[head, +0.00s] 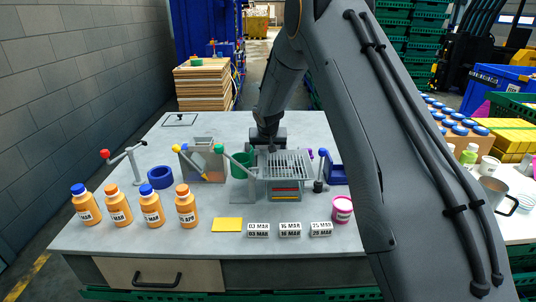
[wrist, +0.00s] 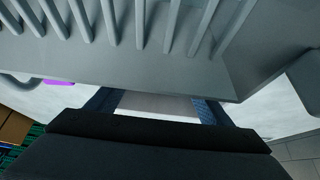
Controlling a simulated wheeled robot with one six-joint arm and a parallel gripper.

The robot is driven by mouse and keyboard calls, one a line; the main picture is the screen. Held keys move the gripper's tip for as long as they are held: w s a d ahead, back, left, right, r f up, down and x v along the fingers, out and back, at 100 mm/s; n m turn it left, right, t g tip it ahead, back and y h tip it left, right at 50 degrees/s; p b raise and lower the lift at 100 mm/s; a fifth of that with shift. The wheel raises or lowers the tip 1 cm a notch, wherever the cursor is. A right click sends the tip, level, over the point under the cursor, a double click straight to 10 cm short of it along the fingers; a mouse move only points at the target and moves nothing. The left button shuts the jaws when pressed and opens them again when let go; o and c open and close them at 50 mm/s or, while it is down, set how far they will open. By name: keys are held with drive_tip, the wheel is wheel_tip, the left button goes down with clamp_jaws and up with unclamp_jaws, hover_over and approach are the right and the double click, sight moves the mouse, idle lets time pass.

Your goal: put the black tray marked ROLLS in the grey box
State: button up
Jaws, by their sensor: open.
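I cannot make out a black tray marked ROLLS in either view. A grey slatted piece (head: 286,164) sits on top of a grey box-like stand (head: 285,190) at the middle of the table; I cannot tell whether this stand is the grey box. My gripper (wrist: 155,103) is open, its two blue-faced fingers apart, with nothing visible between them. The slatted piece (wrist: 150,45) is close in front of it and fills the top of the wrist view. In the head view my gripper is at the far side of the slatted piece, and its fingertips are hidden.
Several orange bottles (head: 119,211) stand at the left front. Date blocks (head: 290,230) and a pink tub (head: 342,209) are in front. The back left is mostly clear.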

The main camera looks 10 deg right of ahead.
drive_tip(key=b+v, duration=0.4)
drive_tip(key=v, duration=0.8)
drive_tip(key=shift+s+r, duration=0.1)
drive_tip(key=shift+r, duration=0.05)
